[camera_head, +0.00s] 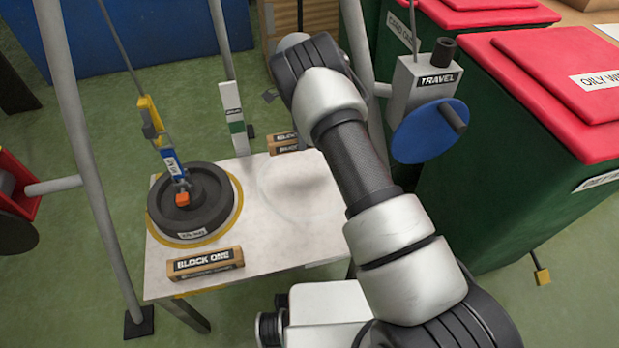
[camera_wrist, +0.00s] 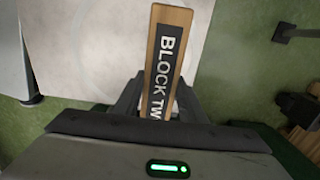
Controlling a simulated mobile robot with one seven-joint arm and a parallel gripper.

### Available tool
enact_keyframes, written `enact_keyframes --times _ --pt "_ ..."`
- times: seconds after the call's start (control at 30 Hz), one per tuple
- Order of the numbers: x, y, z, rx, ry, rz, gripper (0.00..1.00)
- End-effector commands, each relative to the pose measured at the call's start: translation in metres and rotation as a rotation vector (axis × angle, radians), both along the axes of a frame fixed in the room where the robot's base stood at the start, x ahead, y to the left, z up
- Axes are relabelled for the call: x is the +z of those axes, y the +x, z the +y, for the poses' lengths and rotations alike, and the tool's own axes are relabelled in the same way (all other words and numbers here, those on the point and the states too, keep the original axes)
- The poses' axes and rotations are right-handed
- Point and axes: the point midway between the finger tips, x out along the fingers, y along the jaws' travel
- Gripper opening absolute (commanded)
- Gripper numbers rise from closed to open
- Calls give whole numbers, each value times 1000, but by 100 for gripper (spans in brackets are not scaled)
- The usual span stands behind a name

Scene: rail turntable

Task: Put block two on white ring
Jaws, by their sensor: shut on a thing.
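Block two (camera_wrist: 168,62) is a wooden bar with a black label lettered in white, the end of which is hidden. In the wrist view my gripper (camera_wrist: 160,105) is shut on it, and it points away from the hand above the white tabletop, near its edge. In the head view my arm hides my gripper. A faint pale round outline, seemingly the white ring (camera_head: 283,216), shows on the tabletop (camera_head: 255,255), partly behind my arm. I cannot tell the height of block two above the table.
A black disc (camera_head: 165,215) sits within a yellow ring at the table's left, with a hook and line above it. Block one (camera_head: 205,264) lies in front. A travel box with blue wheel (camera_head: 425,130) and red-lidded bins stand right.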

Motion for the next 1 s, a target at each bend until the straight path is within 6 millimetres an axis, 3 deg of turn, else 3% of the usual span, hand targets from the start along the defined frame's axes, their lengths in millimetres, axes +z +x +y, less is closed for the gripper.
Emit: enact_keyframes --times 0.17,0.43,0.8,1.0 --pt "-4 4 5 -5 1 1 7" --pt "-50 4 5 -5 1 2 7" --pt "-95 5 5 -5 0 0 7" --pt "-98 5 6 -5 1 -2 7"
